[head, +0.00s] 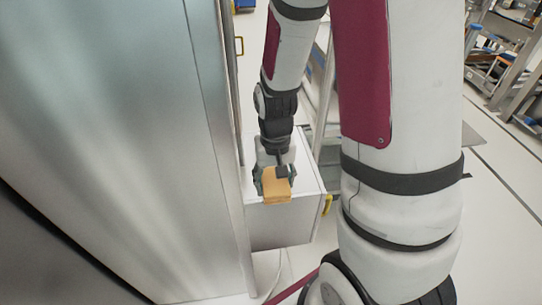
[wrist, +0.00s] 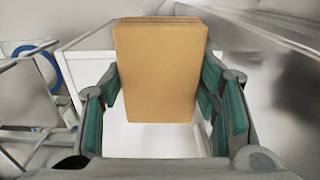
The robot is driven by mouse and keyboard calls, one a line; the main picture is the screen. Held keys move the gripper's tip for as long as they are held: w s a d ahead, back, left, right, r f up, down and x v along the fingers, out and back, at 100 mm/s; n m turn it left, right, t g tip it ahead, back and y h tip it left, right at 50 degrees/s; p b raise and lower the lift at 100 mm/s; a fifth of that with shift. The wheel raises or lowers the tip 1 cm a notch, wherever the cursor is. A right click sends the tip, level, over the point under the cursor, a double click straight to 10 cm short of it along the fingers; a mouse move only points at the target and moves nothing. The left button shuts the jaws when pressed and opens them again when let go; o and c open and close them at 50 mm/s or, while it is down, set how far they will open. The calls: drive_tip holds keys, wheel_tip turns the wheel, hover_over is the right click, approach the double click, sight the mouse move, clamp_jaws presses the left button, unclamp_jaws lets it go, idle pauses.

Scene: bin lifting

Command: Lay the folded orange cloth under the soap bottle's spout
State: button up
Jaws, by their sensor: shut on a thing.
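The folded orange cloth (wrist: 160,70) is a flat, pale orange block between the fingers of my gripper (wrist: 158,95) in the wrist view. My gripper is shut on it, with the green finger pads at its left and right sides. In the head view the cloth (head: 277,187) shows at the end of my gripper (head: 273,178), over the top of a white cabinet. I cannot tell whether the cloth touches that top. No soap bottle or spout can be made out in either view.
The white cabinet (head: 280,232) has a yellow handle (head: 327,204) at its right. A tall grey metal panel (head: 120,130) stands close on the left. Shelving with several items (head: 495,60) is at the upper right. Open floor (head: 500,230) lies at the lower right.

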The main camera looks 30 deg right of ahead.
drive_tip(key=w+d, duration=0.2)
drive_tip(key=w, duration=0.1)
drive_tip(key=w+d, duration=0.2)
drive_tip(key=w, duration=0.1)
drive_tip(key=w+d+f, duration=0.1)
drive_tip(key=w+d, duration=0.1)
drive_tip(key=w, duration=0.2)
drive_tip(key=shift+d+f, duration=0.1)
drive_tip(key=shift+d, duration=0.15)
drive_tip(key=shift+w+d+f+p, duration=0.1)
drive_tip(key=shift+f+p, duration=0.4)
drive_tip(key=shift+f, duration=1.25)
drive_tip(key=shift+f, duration=0.15)
drive_tip(key=o, duration=1.1)
